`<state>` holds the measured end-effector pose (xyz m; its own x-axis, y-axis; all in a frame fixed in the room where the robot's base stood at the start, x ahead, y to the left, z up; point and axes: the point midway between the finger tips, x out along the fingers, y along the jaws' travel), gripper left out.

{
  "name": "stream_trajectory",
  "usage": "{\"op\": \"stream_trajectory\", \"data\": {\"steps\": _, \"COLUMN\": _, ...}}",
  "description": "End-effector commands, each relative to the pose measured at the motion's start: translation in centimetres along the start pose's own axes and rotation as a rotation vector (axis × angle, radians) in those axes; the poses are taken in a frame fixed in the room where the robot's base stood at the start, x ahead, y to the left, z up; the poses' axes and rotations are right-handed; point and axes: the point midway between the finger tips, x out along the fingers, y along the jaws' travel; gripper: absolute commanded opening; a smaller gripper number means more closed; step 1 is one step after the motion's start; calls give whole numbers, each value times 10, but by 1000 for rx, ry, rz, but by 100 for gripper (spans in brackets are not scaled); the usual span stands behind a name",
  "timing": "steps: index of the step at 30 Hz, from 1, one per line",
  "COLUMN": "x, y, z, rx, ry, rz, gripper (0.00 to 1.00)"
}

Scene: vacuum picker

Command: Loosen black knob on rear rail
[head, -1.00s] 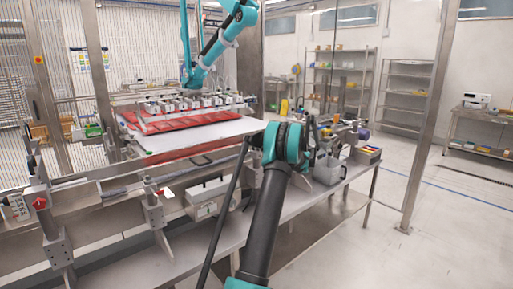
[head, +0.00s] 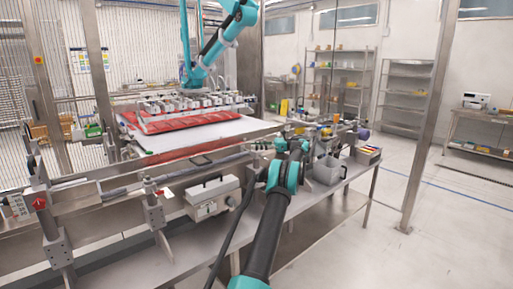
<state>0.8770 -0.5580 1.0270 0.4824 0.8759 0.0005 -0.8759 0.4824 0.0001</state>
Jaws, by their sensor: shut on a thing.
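My arm reaches up from the bottom of the head view, and its teal and black wrist is beside the right end of the rails. My gripper (head: 270,146) is small and largely masked by the wrist there. It is shut at the far rail (head: 205,148), which runs along the edge of the white panel. The black knob cannot be made out, as the wrist covers that spot.
A white panel (head: 215,132) with red packs (head: 165,122) lies behind the rails. A white-grey box unit (head: 213,198) stands below them. A grey bin (head: 327,170) is close right of my wrist. Another teal arm (head: 222,40) hangs above the packs. Floor at right is clear.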

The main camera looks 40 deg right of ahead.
Motion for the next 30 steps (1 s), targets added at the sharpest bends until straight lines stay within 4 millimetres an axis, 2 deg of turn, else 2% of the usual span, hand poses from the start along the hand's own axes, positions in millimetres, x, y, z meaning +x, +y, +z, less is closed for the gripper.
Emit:
{"op": "stream_trajectory", "data": {"steps": 17, "x": 2, "y": 0, "z": 0, "rx": 0, "ry": 0, "rz": 20, "gripper": 0}}
{"op": "stream_trajectory", "data": {"steps": 18, "x": 2, "y": 0, "z": 0, "rx": 0, "ry": 0, "rz": 20, "gripper": 33}}
{"op": "stream_trajectory", "data": {"steps": 21, "x": 1, "y": 0, "z": 0, "rx": 0, "ry": 0, "rz": 20, "gripper": 45}}
{"op": "stream_trajectory", "data": {"steps": 23, "x": 1, "y": 0, "z": 0, "rx": 0, "ry": 0, "rz": 19, "gripper": 52}}
{"op": "stream_trajectory", "data": {"steps": 30, "x": 1, "y": 0, "z": 0, "rx": 0, "ry": 0, "rz": 18, "gripper": 52}}
